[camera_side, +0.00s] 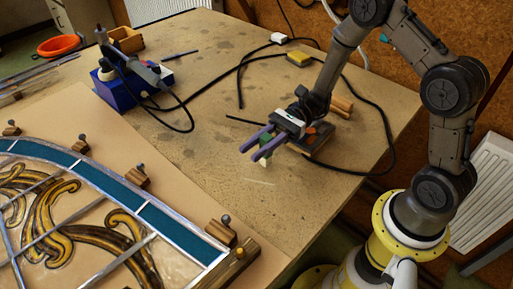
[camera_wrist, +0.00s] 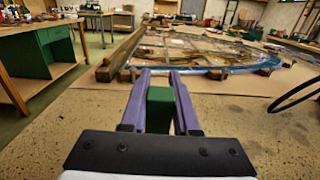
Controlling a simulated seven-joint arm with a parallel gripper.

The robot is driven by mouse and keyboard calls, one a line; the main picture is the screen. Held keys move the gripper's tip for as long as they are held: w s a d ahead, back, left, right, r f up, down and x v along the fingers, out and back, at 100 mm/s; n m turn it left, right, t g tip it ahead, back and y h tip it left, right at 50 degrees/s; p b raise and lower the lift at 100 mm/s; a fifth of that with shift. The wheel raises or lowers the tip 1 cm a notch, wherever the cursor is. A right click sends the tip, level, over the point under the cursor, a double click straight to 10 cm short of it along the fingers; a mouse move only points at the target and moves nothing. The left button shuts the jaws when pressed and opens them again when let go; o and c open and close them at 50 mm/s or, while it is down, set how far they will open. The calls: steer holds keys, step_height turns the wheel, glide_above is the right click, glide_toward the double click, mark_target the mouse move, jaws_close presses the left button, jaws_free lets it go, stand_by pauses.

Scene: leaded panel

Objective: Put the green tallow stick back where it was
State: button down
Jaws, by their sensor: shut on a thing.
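In the wrist view the stick (camera_wrist: 160,108) shows as a dark green block between the fingers of my gripper (camera_wrist: 158,78). My wrist partly covers the dark wooden piece and a small orange-red item (camera_side: 311,130) on it. I cannot tell whether the stick's lower end touches the bench.
Light wooden pieces (camera_side: 342,104) lie behind my wrist. A black cable (camera_side: 388,135) loops around the right side. A blue box (camera_side: 120,88) with a soldering iron stands at the back left. The leaded panel (camera_side: 125,222) fills the front left. Bare bench (camera_side: 215,165) lies between.

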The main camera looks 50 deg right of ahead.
steer(key=shift+f, duration=0.3)
steer(key=shift+f, duration=0.15)
steer(key=c, duration=0.7)
jaws_free()
steer(key=shift+o, duration=0.2)
steer(key=shift+d, duration=0.2)
steer(key=d, duration=0.7)
steer(key=shift+d, duration=0.1)
